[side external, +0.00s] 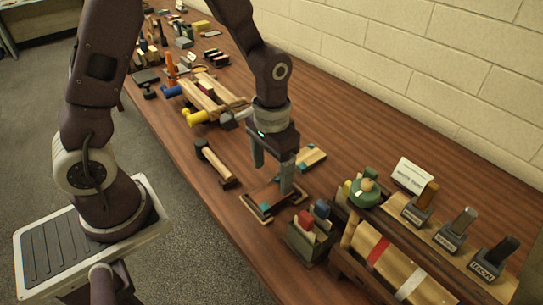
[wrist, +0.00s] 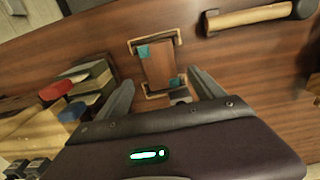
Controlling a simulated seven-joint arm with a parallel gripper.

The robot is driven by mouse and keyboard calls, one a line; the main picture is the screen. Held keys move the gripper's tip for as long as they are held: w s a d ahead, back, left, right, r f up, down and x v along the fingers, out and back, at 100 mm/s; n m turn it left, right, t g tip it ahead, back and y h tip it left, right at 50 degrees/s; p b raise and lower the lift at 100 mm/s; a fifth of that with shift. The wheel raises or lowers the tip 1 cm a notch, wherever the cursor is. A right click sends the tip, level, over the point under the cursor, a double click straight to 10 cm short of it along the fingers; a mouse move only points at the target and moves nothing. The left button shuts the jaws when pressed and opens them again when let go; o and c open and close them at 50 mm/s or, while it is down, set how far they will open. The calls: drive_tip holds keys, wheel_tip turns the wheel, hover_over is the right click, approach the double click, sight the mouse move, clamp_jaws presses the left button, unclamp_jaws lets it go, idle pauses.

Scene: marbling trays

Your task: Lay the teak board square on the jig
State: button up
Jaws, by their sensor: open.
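The teak board (wrist: 160,66), a flat reddish-brown piece with teal patches at two opposite corners, lies within the pale corner brackets of the jig (wrist: 175,38). Its edges look roughly in line with the brackets in the wrist view. In the side external view the board (side external: 275,196) and the jig (side external: 265,219) sit near the front of the table, partly behind a finger. My gripper (side external: 272,179) is over them, fingers pointing down and apart. In the wrist view my gripper (wrist: 162,79) has its fingers on either side of the board's near end. I cannot tell whether they touch it.
A hammer (side external: 214,162) lies left of the jig, and a pale block with teal (side external: 312,157) lies behind it. A grey holder with coloured blocks (side external: 306,240) stands close at the right. A rack with a rolled piece (side external: 385,262) and labelled stamps (side external: 455,232) stand further right.

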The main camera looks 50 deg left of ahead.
sight(272, 193)
drive_tip(key=s+a+r+t, duration=0.15)
drive_tip(key=s+r, duration=0.25)
drive_tip(key=r, duration=0.5)
drive_tip(key=s+r+t, duration=0.2)
drive_tip(key=s+r, duration=0.2)
drive_tip(key=r, duration=0.4)
drive_tip(key=s+r+t, duration=0.2)
drive_tip(key=s, duration=0.5)
drive_tip(key=shift+s+a+r, duration=0.2)
drive_tip(key=shift+a+r, duration=0.1)
drive_tip(key=shift+a, duration=0.15)
